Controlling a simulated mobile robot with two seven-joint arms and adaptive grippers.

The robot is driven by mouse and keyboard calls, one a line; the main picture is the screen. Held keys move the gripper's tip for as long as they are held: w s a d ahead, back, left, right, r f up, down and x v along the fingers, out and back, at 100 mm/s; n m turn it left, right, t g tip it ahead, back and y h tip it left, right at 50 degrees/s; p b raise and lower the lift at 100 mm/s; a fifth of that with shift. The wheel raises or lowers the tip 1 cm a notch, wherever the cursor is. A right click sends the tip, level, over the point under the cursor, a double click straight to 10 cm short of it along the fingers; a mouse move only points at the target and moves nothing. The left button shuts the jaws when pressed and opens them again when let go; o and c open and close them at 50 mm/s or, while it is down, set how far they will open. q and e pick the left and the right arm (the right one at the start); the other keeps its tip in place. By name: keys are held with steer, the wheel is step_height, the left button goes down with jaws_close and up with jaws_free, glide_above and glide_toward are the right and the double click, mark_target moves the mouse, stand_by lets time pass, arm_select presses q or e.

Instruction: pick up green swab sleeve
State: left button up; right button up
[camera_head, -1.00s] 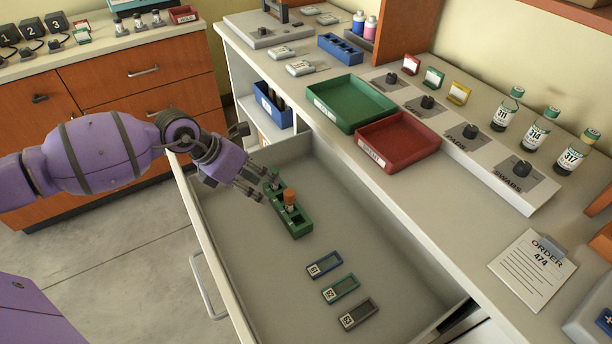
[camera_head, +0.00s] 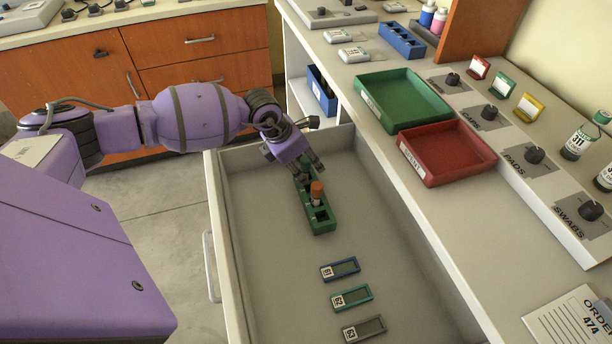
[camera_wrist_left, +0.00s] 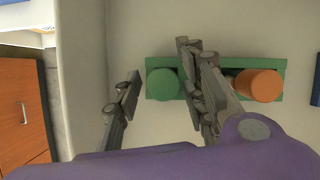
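The green swab sleeve (camera_wrist_left: 163,84) shows in the left wrist view as a round green top at the left end of a green rack (camera_wrist_left: 218,68). My left gripper (camera_wrist_left: 158,88) is open, with one finger on each side of the sleeve in that view; I see no clear contact. In the head view, my left gripper (camera_head: 310,167) is over the far end of the rack (camera_head: 320,225) and mostly hides the sleeve. An orange-topped sleeve (camera_head: 316,192) stands in the same rack, close to the fingers; its orange top (camera_wrist_left: 259,85) is right of them in the wrist view. My right gripper is not seen.
The rack is inside an open drawer (camera_head: 270,260). Several small labelled slides, including a blue one (camera_head: 340,269), lie nearer in the drawer. A green tray (camera_head: 404,101) and red tray (camera_head: 447,152) are on the counter at right. The drawer floor beside the rack is clear.

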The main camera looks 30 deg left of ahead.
arm_select(q)
steer(key=shift+f, duration=0.15)
steer(key=c, duration=0.9)
